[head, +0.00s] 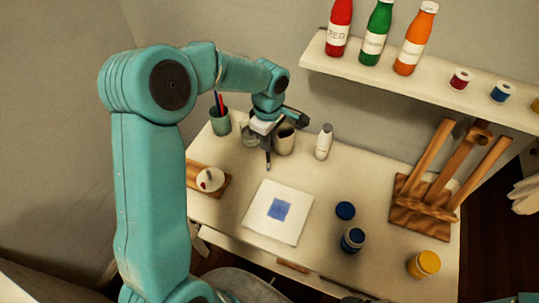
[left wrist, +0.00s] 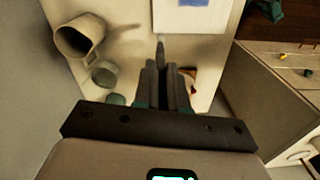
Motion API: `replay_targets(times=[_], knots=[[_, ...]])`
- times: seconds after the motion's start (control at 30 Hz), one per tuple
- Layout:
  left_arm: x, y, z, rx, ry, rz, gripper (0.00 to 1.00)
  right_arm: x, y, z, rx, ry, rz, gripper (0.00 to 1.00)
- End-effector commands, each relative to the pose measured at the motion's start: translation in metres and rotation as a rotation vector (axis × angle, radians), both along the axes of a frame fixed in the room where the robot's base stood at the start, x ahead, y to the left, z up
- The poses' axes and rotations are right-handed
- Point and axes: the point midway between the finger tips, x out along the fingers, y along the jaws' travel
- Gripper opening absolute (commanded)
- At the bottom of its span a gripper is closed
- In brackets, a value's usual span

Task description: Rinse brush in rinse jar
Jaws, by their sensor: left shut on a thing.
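My left gripper (head: 267,143) is shut on a slim dark brush (head: 268,160), which points down over the table behind the paper. The brush tip (left wrist: 160,46) also shows beyond the gripper's fingers (left wrist: 166,75) in the left wrist view. A pale, glassy jar (head: 248,138), probably the rinse jar, stands just left of the gripper, partly hidden by it. A small grey vessel (left wrist: 104,73) in the left wrist view is probably the same jar. The brush is outside it. My right gripper is not in view.
A dark-mouthed mug (head: 285,141) and a white bottle (head: 323,142) stand right of the gripper. A green brush cup (head: 219,121) is left. Paper with a blue square (head: 262,224), blue paint jars (head: 353,240), a yellow jar (head: 424,264) and an easel (head: 425,205) occupy the table (head: 322,190).

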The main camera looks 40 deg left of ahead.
Motion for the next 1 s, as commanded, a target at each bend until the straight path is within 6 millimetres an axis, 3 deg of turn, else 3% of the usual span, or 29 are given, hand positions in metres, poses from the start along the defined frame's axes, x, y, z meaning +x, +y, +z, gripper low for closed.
replay_targets(times=[0.2, 0.43, 0.6, 1.0], knots=[[0.053, 0.066, 0.016, 0.104, -0.123, -0.004, 0.00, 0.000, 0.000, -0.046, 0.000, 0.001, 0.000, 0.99], [0.079, 0.119, 0.043, 0.212, -0.237, 0.016, 0.00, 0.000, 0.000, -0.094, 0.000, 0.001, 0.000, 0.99], [0.079, 0.129, 0.043, 0.283, -0.307, 0.032, 0.00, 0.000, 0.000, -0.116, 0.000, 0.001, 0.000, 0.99], [0.079, 0.130, 0.036, 0.348, -0.379, 0.035, 0.00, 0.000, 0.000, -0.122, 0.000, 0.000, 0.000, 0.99]])
